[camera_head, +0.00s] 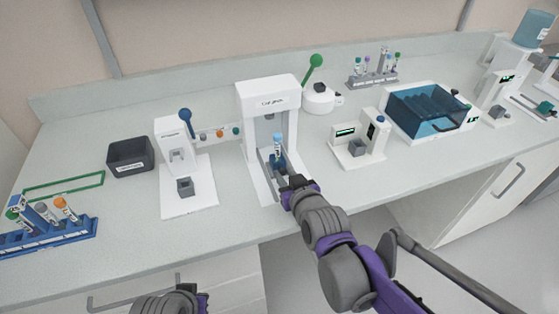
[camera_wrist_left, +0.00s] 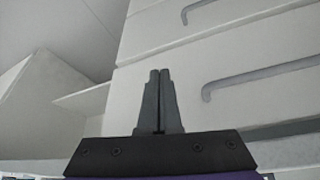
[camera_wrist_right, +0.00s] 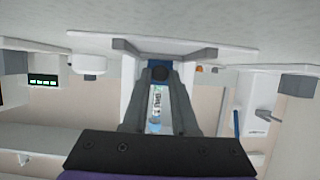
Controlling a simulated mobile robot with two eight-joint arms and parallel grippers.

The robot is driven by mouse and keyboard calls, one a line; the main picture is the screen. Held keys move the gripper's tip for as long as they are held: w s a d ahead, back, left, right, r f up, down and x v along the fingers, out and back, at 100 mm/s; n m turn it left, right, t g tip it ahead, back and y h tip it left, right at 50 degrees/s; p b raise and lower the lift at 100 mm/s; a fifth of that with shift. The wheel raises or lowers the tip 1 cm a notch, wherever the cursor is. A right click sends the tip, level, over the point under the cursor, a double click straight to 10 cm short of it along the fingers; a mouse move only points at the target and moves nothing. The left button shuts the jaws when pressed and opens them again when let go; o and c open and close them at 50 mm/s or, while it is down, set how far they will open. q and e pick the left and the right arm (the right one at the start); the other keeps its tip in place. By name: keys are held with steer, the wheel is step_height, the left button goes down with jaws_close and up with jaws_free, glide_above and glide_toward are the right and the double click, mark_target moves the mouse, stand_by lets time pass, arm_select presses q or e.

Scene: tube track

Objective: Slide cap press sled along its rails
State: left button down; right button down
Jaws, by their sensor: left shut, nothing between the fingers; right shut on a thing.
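The white cap press (camera_head: 267,100) stands on the counter, with two rails running forward from its base. Its sled (camera_head: 283,168) sits between the rails near the front opening and carries an upright tube with a light blue cap (camera_head: 277,142). My right gripper (camera_head: 297,184) is at the sled's front end, shut on the sled handle. My left gripper (camera_wrist_left: 159,100) is shut and empty, in front of white drawers below the counter.
A second white device (camera_head: 174,140) with a blue lever stands left of the press. A small instrument (camera_head: 345,153) with a green display stands to its right. A green-knobbed lever (camera_head: 314,68) rises behind. A blue tube rack (camera_head: 50,235) is at far left. Counter front is clear.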

steer(key=s, duration=0.1)
steer(key=s+d+p, duration=0.1)
steer(key=s, duration=0.3)
steer(key=shift+d+r+p, duration=0.1)
steer(key=shift+d+p, duration=0.2)
steer(key=shift+d, duration=0.05)
steer(key=shift+s+d, duration=0.1)
steer(key=shift+s, duration=0.2)
steer(key=c, duration=1.1)
jaws_free()
steer(key=shift+s+f, duration=0.1)
steer(key=shift+f, duration=0.1)
steer(key=o, duration=0.4)
steer(key=shift+s+d+r, duration=0.1)
steer(key=shift+s, duration=0.05)
steer(key=p+v, duration=0.3)
steer(key=v, duration=0.7)
steer(key=shift+s, duration=0.25)
